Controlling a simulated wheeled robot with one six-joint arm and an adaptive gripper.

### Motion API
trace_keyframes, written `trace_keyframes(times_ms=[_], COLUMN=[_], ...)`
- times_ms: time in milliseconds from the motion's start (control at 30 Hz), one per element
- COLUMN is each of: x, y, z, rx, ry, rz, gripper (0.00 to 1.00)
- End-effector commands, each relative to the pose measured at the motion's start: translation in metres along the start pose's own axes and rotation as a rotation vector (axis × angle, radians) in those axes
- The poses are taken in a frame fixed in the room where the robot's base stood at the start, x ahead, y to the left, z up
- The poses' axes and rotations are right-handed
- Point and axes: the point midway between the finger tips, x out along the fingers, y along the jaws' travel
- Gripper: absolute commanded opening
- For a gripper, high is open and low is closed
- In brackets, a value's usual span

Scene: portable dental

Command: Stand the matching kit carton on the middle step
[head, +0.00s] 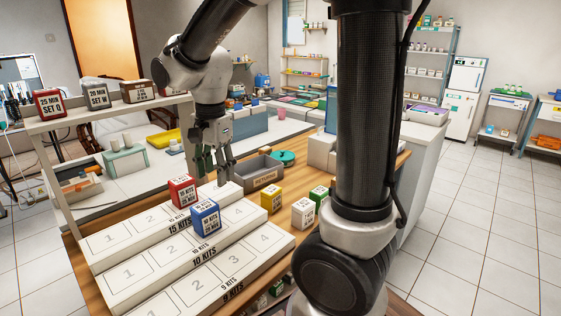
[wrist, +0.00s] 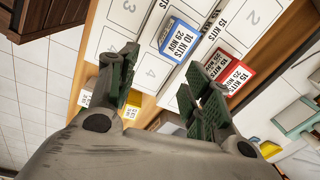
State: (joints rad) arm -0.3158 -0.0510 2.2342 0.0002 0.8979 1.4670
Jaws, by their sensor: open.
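A white three-step stand (head: 118,262) has steps marked 15, 10 and 9 kits from back to front. A blue carton (head: 205,218) stands on the middle step, past slot 2; its label reads 10 KITS, 29 NOV in the wrist view (wrist: 180,40). A red carton (head: 183,191) marked 15 KITS stands on the back step; it also shows in the wrist view (wrist: 228,72). Yellow (head: 271,200), white (head: 303,213) and green (head: 320,195) cartons stand on the wooden table right of the stand. My gripper (head: 215,180) is open and empty above the back step's right end.
A raised shelf (head: 100,112) behind the stand holds a red carton (head: 49,103) and several dark ones. A grey bin (head: 263,177) and a teal round item (head: 283,157) lie behind the loose cartons. Slots 1 and 2 of the middle step are bare.

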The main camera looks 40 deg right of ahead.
Motion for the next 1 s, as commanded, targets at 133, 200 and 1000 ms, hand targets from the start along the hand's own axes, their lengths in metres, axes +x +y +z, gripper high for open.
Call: trace_keyframes(times_ms=[133,200,1000], x=[-0.044,-0.058,-0.077], y=[0.062,0.093,0.196], z=[-0.025,-0.033,-0.038], rx=[-0.33,-0.505,-1.143], ry=[0.045,0.084,0.291], rz=[-0.099,-0.133,-0.167], gripper=[0.5,0.5,0.5])
